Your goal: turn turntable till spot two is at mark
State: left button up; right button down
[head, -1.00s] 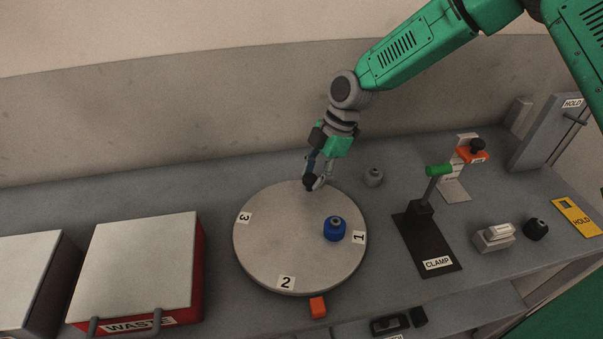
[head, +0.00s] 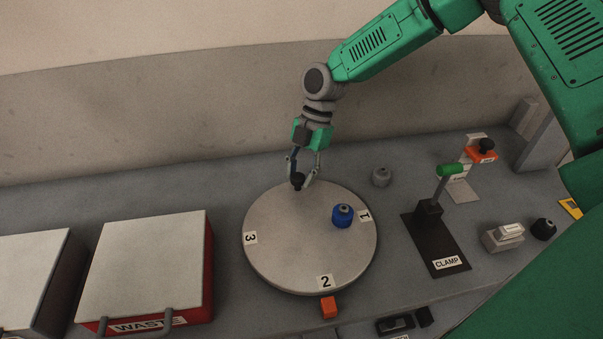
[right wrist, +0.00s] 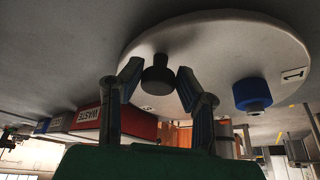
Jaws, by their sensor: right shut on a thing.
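The round light-grey turntable (head: 285,245) has labels 1 (head: 364,215), 2 (head: 326,282) and 3 (head: 250,238) near its rim. Label 2 is at the near rim, almost in line with the orange mark (head: 329,307) just outside the turntable. A black knob (right wrist: 157,76) stands near the far rim. My right gripper (head: 300,180) is shut on this knob, with one finger on each side of it in the right wrist view. A blue round part (head: 342,216) sits on the turntable near label 1. My left gripper is not in view.
A red WASTE box (head: 150,260) with a grey lid stands left of the turntable.

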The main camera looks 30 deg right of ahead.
jog(key=shift+s+a+n, duration=0.25)
jog(key=shift+a+n, duration=0.05)
dwell(0.4)
jog(key=c, duration=1.2)
grip_release()
jog(key=shift+s, duration=0.1)
jog(key=shift+r, duration=0.15)
jog(key=shift+w+r, duration=0.1)
jog(key=shift+w, duration=0.1)
jog(key=v, duration=1.1)
jog(key=shift+r, duration=0.3)
jog(key=shift+d, duration=0.15)
